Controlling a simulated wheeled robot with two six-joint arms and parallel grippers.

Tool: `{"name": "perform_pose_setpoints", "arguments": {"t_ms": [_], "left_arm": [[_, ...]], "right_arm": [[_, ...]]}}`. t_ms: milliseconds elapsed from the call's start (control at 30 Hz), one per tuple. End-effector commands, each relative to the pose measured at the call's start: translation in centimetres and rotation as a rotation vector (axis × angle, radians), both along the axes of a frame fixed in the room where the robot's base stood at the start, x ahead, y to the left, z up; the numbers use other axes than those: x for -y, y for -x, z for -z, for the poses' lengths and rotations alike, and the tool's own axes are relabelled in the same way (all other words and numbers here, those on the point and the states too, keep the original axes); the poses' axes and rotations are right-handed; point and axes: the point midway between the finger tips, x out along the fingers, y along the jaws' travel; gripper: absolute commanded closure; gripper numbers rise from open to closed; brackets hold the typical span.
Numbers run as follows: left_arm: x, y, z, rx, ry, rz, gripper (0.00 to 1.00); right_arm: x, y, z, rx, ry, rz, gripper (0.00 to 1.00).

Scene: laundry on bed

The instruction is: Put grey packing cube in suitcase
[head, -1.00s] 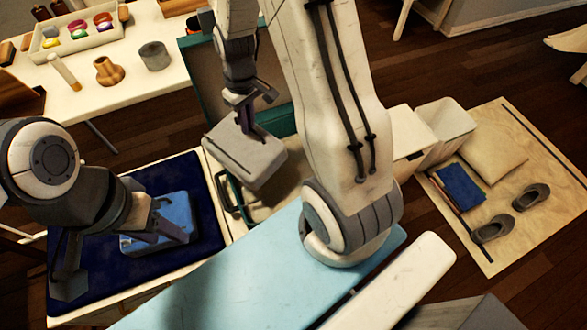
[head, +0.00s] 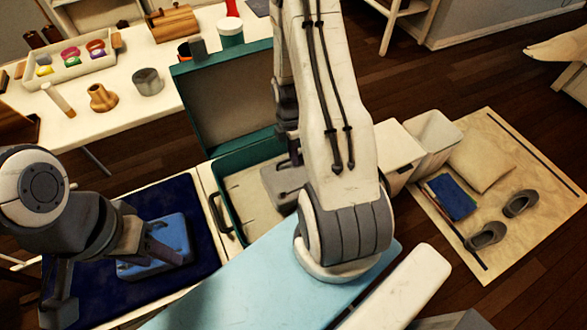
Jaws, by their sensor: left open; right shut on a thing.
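The teal suitcase (head: 237,143) stands open, its lid up at the back and its pale-lined base in front. The grey packing cube (head: 280,184) is over the right part of the base. I cannot tell whether it touches the bottom. My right gripper (head: 294,160) is shut on the cube from above, partly hidden by my own arm, which also hides the cube's right side. My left gripper (head: 152,248) is open at a blue packing cube (head: 172,232) on the dark blue cloth, left of the suitcase.
A light blue ironing board (head: 210,300) lies in front. A white table (head: 75,120) with a tray (head: 75,68), cups and a jar stands at the back left. White bins (head: 432,140) stand right of the suitcase. A mat (head: 500,235) with shoes lies on the floor at right.

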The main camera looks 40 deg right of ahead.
Motion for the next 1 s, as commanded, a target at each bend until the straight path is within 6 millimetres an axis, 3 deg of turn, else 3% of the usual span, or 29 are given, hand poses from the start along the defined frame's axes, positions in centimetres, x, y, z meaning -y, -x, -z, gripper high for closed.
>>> {"name": "perform_pose_setpoints", "arguments": {"t_ms": [400,700,800,1000], "left_arm": [[0.0,0.0,0.9,0.0,0.0,0.0,0.5],[0.0,0.0,0.8,0.0,0.0,0.0,0.5],[0.0,0.0,0.8,0.0,0.0,0.0,0.5],[0.0,0.0,0.8,0.0,0.0,0.0,0.5]], "right_arm": [[-0.1,0.0,4.6,-0.001,0.0,0.001,1.0],[0.0,-0.1,4.8,0.001,0.0,0.001,1.0],[0.0,-0.1,4.8,0.001,0.0,0.001,0.58],[0.0,-0.1,4.8,0.001,0.0,0.001,0.58]]}}
